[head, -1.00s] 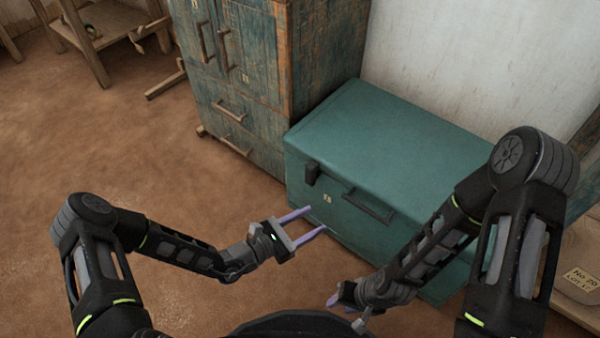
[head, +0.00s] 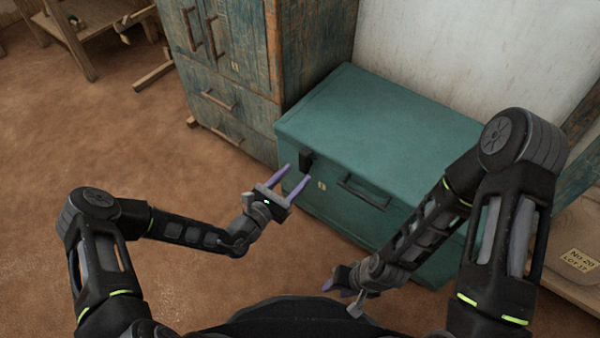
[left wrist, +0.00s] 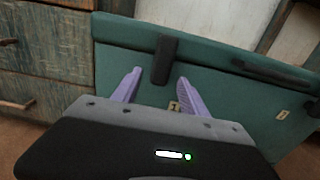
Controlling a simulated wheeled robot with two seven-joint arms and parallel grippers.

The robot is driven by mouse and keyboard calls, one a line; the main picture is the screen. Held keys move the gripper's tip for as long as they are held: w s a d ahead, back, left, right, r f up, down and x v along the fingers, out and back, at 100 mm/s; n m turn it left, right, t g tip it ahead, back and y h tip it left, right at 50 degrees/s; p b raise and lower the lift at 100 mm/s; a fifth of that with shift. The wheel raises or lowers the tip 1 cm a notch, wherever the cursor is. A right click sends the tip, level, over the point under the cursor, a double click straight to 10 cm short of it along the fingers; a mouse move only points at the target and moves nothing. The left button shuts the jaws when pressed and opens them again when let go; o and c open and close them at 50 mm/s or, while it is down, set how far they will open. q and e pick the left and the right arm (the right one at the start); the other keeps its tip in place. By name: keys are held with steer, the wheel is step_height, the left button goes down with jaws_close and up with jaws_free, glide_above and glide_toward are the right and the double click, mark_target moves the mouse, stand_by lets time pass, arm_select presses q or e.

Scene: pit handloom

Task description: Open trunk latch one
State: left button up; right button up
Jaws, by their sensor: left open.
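A teal trunk (head: 400,125) stands closed against the wall in the head view. A dark latch (head: 306,160) hangs at the left of its front, just under the lid edge. The latch also shows in the left wrist view (left wrist: 164,60), upright between the two finger lines and beyond the tips. My left gripper (head: 292,173) is open, its lilac fingers pointing at the latch; I cannot tell whether they touch anything. My right gripper (head: 338,284) is low in front of the trunk; its fingers are partly seen and their gap is unclear.
A dark handle (head: 363,193) is on the trunk front, right of the latch, with a small label (head: 322,185) between. A worn wooden cabinet (head: 240,95) stands close to the trunk's left. A wooden frame (head: 85,40) is at the back left. Brown floor (head: 120,135) is clear at left.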

arm_select(q)
steer(key=shift+b+x, duration=0.3)
steer(key=shift+x, duration=1.2)
steer(key=shift+c, duration=0.4)
jaws_close()
